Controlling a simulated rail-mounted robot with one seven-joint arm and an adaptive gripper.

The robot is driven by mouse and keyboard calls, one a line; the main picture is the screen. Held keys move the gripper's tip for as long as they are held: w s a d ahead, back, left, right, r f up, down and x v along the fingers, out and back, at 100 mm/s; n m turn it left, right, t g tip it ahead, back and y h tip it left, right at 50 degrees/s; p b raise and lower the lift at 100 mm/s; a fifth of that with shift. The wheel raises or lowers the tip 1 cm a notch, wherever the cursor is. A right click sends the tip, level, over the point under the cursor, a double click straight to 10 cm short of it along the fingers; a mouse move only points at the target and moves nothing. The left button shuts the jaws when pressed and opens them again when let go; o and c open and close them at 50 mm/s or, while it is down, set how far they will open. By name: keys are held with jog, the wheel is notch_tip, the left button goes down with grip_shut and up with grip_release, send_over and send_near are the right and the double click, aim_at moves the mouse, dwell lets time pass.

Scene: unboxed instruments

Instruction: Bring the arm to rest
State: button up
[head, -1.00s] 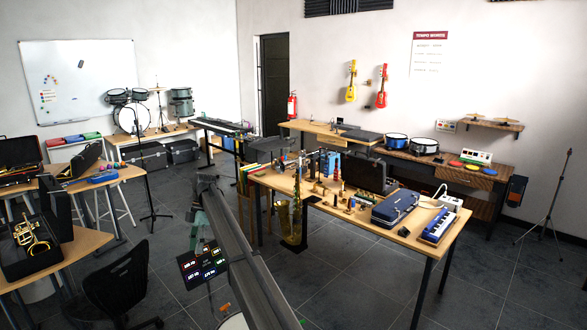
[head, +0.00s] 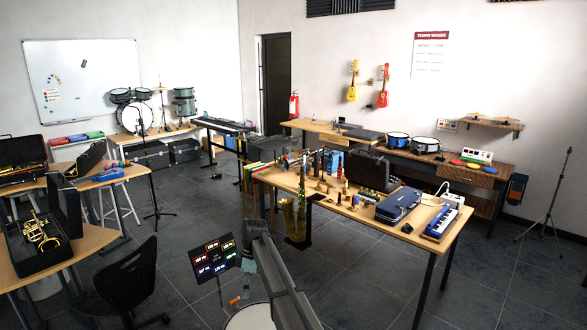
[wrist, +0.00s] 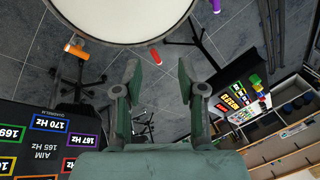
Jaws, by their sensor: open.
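My gripper (wrist: 158,78) shows in the wrist view with its two dark green fingers spread apart and nothing between them. Beyond the fingers is the grey tiled floor. In the head view my arm reaches forward from the bottom centre, left of the long instrument table (head: 440,212). The gripper's fingers cannot be made out clearly there.
A round white drumhead (wrist: 125,15) lies ahead of the fingers. A dark panel of Hz labels (wrist: 45,145) is on the left; it also shows in the head view (head: 215,258). A black chair (head: 128,278) stands at lower left. A saxophone (head: 296,218) stands by the table.

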jog(key=s+d+f+m+t, duration=0.1)
jog(key=s+d+f+m, duration=0.3)
jog(key=s+d+f, duration=0.4)
jog(key=s+d+f+m+t, duration=0.1)
jog(key=s+d+f+m, duration=0.35)
jog(key=d, duration=0.65)
jog(key=s+d+f+m+t+h, duration=0.1)
jog(key=s+d+f+m, duration=0.1)
jog(key=s+d+m, duration=0.6)
jog(key=s+d+f+m+h, duration=0.1)
jog(key=s+d+f+m, duration=0.1)
jog(key=s+d, duration=0.75)
jog(key=s+a+f+g+b, duration=0.1)
jog(key=s+f+g+b, duration=0.2)
jog(key=s+f+b, duration=0.8)
jog(key=s+a+f+g+b, duration=0.2)
jog(key=s+f+b, duration=0.9)
jog(key=s+f, duration=0.9)
notch_tip(320, 180, down, 9)
jog(key=shift+f+g, duration=0.2)
jog(key=shift+g, duration=0.6)
